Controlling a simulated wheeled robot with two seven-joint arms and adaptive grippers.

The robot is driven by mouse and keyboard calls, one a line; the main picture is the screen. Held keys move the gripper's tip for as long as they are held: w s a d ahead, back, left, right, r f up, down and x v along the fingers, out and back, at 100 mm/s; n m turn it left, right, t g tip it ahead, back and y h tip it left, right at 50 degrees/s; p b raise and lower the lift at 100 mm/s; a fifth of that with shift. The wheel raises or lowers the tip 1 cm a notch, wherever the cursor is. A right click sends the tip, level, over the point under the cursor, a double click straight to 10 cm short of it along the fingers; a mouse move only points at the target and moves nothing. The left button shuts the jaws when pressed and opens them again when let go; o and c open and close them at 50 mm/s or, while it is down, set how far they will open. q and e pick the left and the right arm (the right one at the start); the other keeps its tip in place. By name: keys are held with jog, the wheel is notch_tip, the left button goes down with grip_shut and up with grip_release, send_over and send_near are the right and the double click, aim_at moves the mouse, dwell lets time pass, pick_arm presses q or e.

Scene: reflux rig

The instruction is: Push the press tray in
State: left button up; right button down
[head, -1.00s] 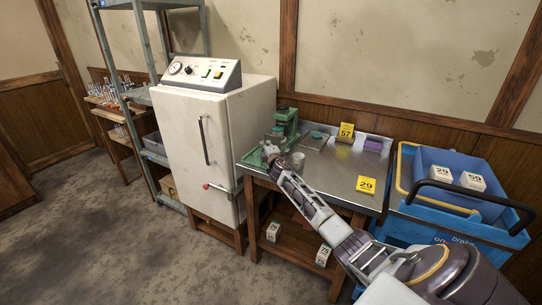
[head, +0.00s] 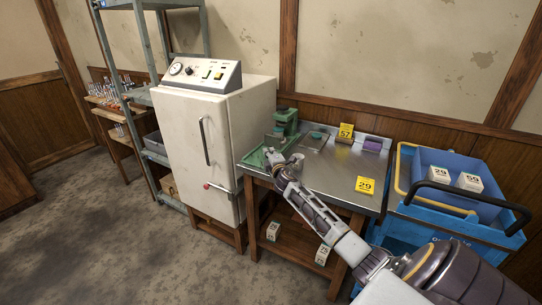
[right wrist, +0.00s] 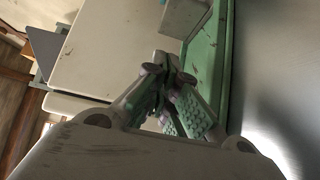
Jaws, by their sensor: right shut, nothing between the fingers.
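The green press (head: 286,122) stands at the back left corner of the metal table, beside the white cabinet. Its low green base and tray area (head: 252,158) reaches toward the table's front left edge; my gripper partly covers it, and I cannot tell how far the tray is out. My right gripper (head: 270,154) is shut and empty at this green part. In the right wrist view the closed fingers (right wrist: 178,100) are close to a green edge (right wrist: 216,70); contact is unclear. My left gripper is not in view.
The white cabinet (head: 205,150) stands close on the left. On the metal table (head: 335,180) are yellow cards 57 (head: 345,132) and 29 (head: 365,185) and a purple block (head: 373,145). A blue cart (head: 450,225) stands at the right. The table's middle is mostly clear.

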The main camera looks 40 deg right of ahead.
jog(key=shift+v, duration=1.25)
